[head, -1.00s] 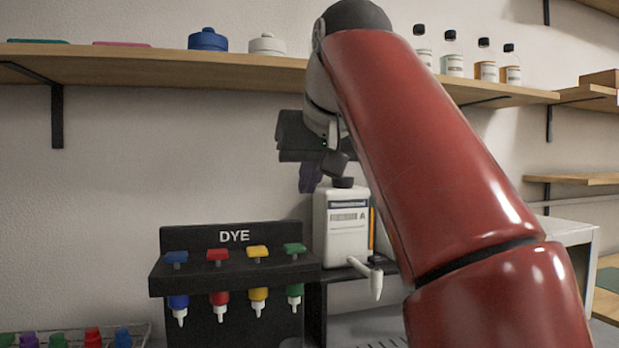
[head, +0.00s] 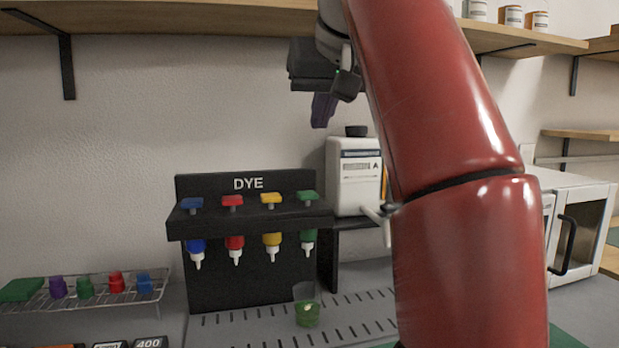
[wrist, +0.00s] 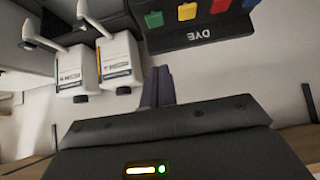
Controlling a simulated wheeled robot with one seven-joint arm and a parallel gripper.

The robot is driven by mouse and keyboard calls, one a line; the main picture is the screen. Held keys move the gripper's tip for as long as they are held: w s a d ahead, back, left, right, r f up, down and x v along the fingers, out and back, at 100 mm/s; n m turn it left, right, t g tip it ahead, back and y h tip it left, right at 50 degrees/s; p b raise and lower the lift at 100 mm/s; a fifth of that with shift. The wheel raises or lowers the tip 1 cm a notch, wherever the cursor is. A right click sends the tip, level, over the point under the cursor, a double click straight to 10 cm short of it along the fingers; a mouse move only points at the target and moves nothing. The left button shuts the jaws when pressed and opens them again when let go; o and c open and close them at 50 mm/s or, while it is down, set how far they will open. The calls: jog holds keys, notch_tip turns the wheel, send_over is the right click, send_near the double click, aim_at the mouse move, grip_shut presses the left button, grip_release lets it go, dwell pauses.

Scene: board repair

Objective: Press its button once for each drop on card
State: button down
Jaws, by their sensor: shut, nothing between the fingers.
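The black DYE rack (head: 250,210) stands against the wall. Its row of buttons is blue (head: 192,203), red (head: 232,201), yellow (head: 270,198) and green (head: 308,197), each above a nozzle bottle. A clear cup (head: 307,312) with green liquid stands on the slotted tray below the green nozzle (head: 308,240). My gripper (head: 323,112) is shut and empty, above and right of the green button, touching nothing. The wrist view shows its closed fingers (wrist: 157,78) near the rack, with the green (wrist: 153,19) and yellow (wrist: 187,11) buttons beyond. No card with drops is visible.
A white bottle marked A (head: 354,175) with a black cap stands right of the rack, close to my gripper. A second white bottle (wrist: 78,66) shows in the wrist view. A wire rack (head: 85,290) with coloured pots lies left. A wooden shelf (head: 200,4) runs above.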

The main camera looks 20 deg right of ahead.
jog(key=shift+f, duration=0.1)
jog(key=b, duration=0.2)
send_over(308, 194)
jog(key=f, duration=0.7)
jog(key=shift+s+f, duration=0.15)
jog(key=shift+s, duration=0.25)
notch_tip(308, 194, down, 2)
jog(key=shift+f+b, duration=0.25)
jog(key=shift+b, duration=0.55)
jog(key=shift+f, duration=0.55)
jog(key=shift+f+b, duration=0.1)
jog(key=shift+b, duration=0.2)
jog(key=shift+f+b, duration=0.4)
jog(key=shift+f, duration=0.5)
